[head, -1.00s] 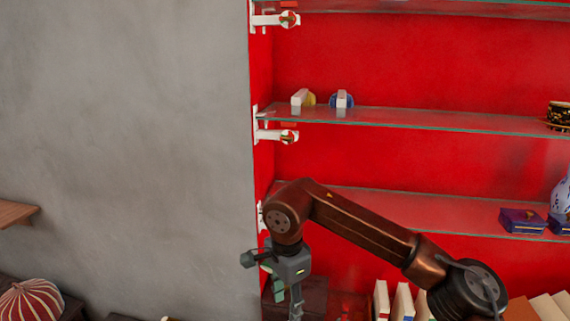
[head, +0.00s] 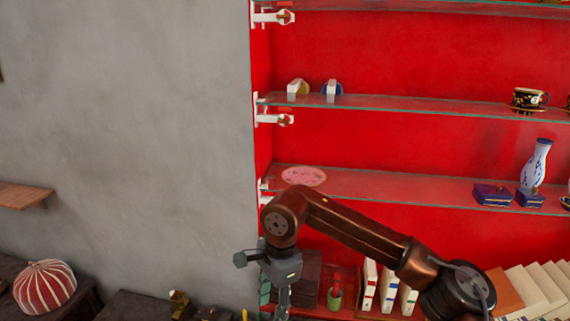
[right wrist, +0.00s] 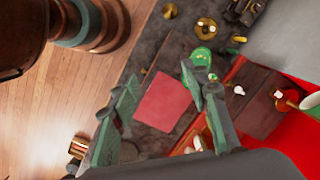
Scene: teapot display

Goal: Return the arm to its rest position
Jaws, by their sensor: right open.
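My right arm (head: 350,226) comes in from the lower right of the head view, bent at a joint near the middle, with its wrist hanging down in front of the red shelving. My right gripper (head: 275,297) points down at the bottom edge, where its fingertips are cut off. In the right wrist view the green fingers of this gripper (right wrist: 160,105) are spread wide with nothing held between them. A dark red flat object (right wrist: 163,101) shows below the gap. My left gripper is not in view.
Glass shelves (head: 420,107) carry a pink plate (head: 303,177), a black cup (head: 527,97) and a blue-white vase (head: 536,165). Books (head: 387,289) and a small green pot (head: 335,298) stand below, near the arm. A striped round object (head: 45,287) sits lower left.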

